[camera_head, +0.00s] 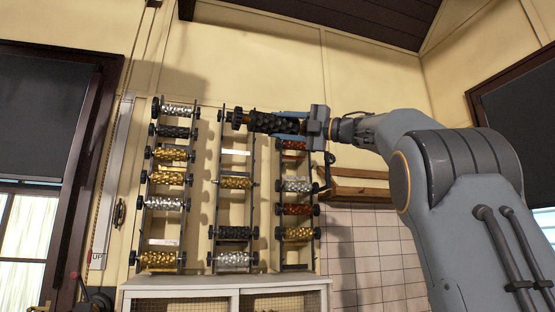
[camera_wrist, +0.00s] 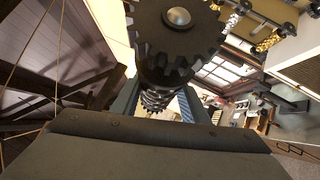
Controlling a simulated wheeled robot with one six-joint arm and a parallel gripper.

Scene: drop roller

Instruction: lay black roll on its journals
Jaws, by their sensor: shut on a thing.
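The black roll (camera_head: 268,123), a dark knobbly cylinder with gear-like ends, is held roughly level at the top of the middle rack (camera_head: 216,210). Its left end overlaps the top of that rack's posts in the head view; I cannot tell whether it touches them. My gripper (camera_head: 285,122) is shut on the roll, reaching in from the right. In the wrist view, the roll's toothed end disc (camera_wrist: 178,28) fills the upper middle, with its dark body (camera_wrist: 160,85) running away between the fingers. The roll's contact with any journals is hidden.
The middle rack also bears a gold roll (camera_head: 235,183), a black roll (camera_head: 233,233) and a silver roll (camera_head: 233,258), with open room near the white label (camera_head: 235,152). Loaded racks stand left (camera_head: 143,210) and right (camera_head: 280,255). A white cabinet (camera_head: 225,283) stands below.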

